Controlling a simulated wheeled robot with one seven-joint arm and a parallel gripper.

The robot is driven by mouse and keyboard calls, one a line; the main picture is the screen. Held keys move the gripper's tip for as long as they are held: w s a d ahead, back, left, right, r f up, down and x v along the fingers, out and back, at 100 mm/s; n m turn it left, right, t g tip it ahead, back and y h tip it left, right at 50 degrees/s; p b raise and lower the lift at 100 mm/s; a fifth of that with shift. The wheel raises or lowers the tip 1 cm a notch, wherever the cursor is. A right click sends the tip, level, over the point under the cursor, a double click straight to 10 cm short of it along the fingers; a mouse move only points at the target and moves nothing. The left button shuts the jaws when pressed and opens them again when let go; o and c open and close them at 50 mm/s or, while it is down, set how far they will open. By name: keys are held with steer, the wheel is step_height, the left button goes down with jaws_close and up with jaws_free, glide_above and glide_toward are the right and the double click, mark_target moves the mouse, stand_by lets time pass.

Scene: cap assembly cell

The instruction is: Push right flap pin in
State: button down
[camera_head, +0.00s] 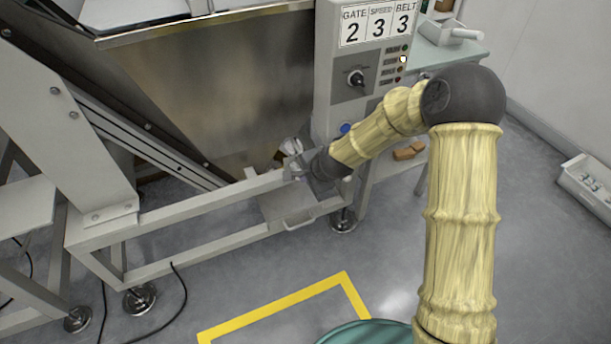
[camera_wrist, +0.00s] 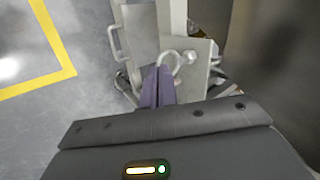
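A pale bent rod with a looped end, which looks like the flap pin (camera_wrist: 172,56), shows at the fingertips in the wrist view, against a grey metal plate (camera_wrist: 196,65). My gripper (camera_wrist: 158,70) has its two purple fingers side by side with no clear gap. One end of the loop meets the fingertips; I cannot tell whether it is held between them or only touched. In the camera_head view my gripper (camera_head: 296,164) is at the right end of the frame rail, below the hopper, and small there. How deep the pin sits is hidden.
The steel hopper (camera_head: 220,90) rises behind the rail (camera_head: 200,207). The control box (camera_head: 352,75) stands close to my forearm. A grey tray with a handle (camera_head: 290,209) is below my gripper.

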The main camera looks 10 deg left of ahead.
steer(key=d+p+v, duration=0.1)
steer(key=p+v, duration=0.3)
steer(key=v, duration=0.9)
steer(key=shift+s+f+p, duration=0.15)
steer(key=shift+s+p, duration=0.25)
steer(key=shift+s, duration=0.05)
steer(key=shift+w+d, duration=0.1)
steer(key=shift+d, duration=0.05)
steer(key=s+d+r+n+g+h+p, duration=0.1)
steer(key=s+d+r+n+h, duration=0.3)
steer(key=s+d, duration=0.5)
steer(key=s+d+r+n+g+h+p, duration=0.1)
steer(key=s+d+r+n+g, duration=0.15)
steer(key=s+d+n, duration=0.6)
step_height(320, 180, up, 37)
steer(key=w+d+m+p, duration=0.2)
steer(key=m+p, duration=0.1)
steer(key=p, duration=3.3)
steer(key=shift+t+p, duration=0.35)
steer(key=shift+p, duration=0.05)
